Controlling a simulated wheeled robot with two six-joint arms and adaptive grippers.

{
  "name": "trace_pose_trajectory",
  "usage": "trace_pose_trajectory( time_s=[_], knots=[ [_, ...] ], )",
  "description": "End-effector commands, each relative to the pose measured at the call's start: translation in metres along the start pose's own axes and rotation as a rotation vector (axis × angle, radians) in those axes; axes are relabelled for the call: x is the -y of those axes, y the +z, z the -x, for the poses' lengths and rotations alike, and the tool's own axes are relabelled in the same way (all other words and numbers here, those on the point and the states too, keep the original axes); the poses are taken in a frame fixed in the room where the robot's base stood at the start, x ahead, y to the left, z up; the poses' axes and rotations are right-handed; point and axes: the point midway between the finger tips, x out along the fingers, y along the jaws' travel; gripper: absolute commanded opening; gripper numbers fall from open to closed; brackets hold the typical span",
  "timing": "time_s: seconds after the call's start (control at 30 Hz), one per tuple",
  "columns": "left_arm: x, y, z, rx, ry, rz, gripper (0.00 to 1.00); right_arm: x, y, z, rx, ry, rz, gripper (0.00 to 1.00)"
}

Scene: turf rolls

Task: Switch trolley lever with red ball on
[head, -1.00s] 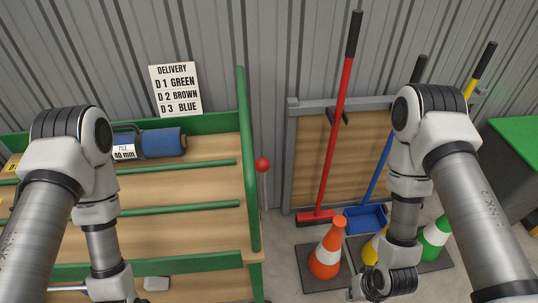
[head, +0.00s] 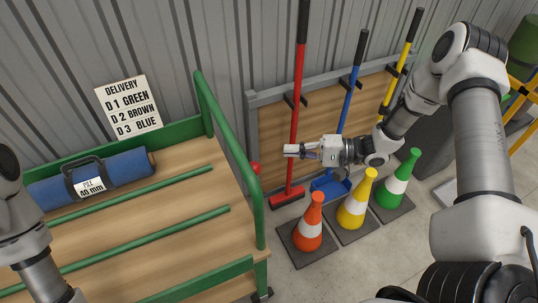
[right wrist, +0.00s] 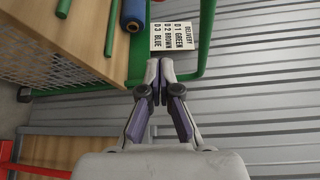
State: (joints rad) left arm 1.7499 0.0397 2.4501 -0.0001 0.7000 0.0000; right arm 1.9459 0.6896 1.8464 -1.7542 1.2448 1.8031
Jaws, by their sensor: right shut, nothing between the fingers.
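The trolley (head: 150,210) has wooden decks and green rails and stands at the left of the head view. Its lever's red ball (head: 254,168) shows just right of the green end rail; the lever's rod is mostly hidden behind that rail. My right gripper (head: 287,150) is shut and empty, pointing left, above and to the right of the ball in the picture. In the right wrist view its fingertips (right wrist: 160,62) are together and the ball does not show. My left arm is at the lower left edge, with its gripper out of view.
A blue roll (head: 120,172) lies on the trolley by the delivery sign (head: 128,104). Orange (head: 308,225), yellow (head: 355,200) and green (head: 398,180) cones stand to the right. A red-handled broom (head: 298,90) and other tools lean on a rack behind my right gripper.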

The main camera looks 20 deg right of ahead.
Motion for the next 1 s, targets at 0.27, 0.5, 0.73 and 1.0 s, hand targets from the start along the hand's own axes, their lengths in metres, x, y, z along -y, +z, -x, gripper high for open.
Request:
trace_pose_trajectory(
  time_s=[0.27, 0.5, 0.73, 1.0],
  knots=[
    [0.0, 0.0, 0.004, 0.0, 0.0, 0.0, 0.4, -0.001, 0.002, -0.05, 0.006, 0.005, 0.001, 0.0],
    [0.0, 0.0, 0.015, 0.0, 0.0, 0.0, 0.4, 0.002, 0.005, -0.097, 0.002, 0.003, -0.002, 0.0],
    [0.0, 0.0, 0.03, 0.0, 0.0, 0.0, 0.4, 0.002, 0.035, -0.083, -0.001, 0.001, -0.001, 0.0],
    [0.0, 0.0, 0.029, 0.0, 0.0, 0.0, 0.4, -0.001, 0.038, -0.082, -0.001, 0.001, 0.001, 0.0]
  ],
)
